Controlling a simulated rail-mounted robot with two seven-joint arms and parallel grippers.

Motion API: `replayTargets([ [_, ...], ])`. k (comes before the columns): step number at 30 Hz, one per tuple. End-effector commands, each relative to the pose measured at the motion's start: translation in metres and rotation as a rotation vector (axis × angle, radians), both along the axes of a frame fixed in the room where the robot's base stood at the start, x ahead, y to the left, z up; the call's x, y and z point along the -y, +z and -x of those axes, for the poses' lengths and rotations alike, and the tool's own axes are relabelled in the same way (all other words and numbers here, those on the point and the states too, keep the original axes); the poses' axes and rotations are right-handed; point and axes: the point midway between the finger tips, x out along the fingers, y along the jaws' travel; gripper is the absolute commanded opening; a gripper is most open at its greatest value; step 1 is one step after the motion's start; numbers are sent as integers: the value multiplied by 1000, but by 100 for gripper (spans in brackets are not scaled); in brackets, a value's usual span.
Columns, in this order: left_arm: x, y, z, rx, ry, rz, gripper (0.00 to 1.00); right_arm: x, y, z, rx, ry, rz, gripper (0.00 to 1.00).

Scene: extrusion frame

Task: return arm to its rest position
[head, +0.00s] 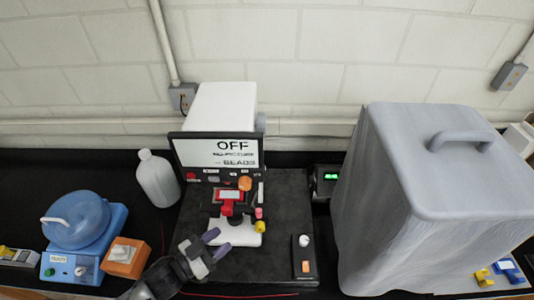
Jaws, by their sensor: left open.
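My left gripper (216,243) reaches in from the lower left, over the front left part of the black machine base (275,205). Its two purplish fingertips are apart and nothing shows between them. The fingertips lie just in front of the machine's white plate (238,234) and red part (228,205); I cannot tell whether they touch anything. My left arm runs down to the bottom edge. My right gripper is not in view.
A screen (215,150) reading "OFF" stands behind. A white bottle (157,178), a blue lidded device (78,222) and an orange box (125,258) are left. A large grey covered box with handle (430,200) fills the right.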

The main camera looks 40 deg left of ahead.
Motion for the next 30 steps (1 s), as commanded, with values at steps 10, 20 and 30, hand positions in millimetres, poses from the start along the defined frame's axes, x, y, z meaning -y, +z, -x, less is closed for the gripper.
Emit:
replayTargets([
  [10,-3,-4,-1,-10,19,-77,46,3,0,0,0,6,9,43],
  [20,-57,-68,21,-505,297,-419,46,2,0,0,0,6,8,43],
  [30,-19,-100,105,-1159,240,-510,46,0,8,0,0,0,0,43],
])
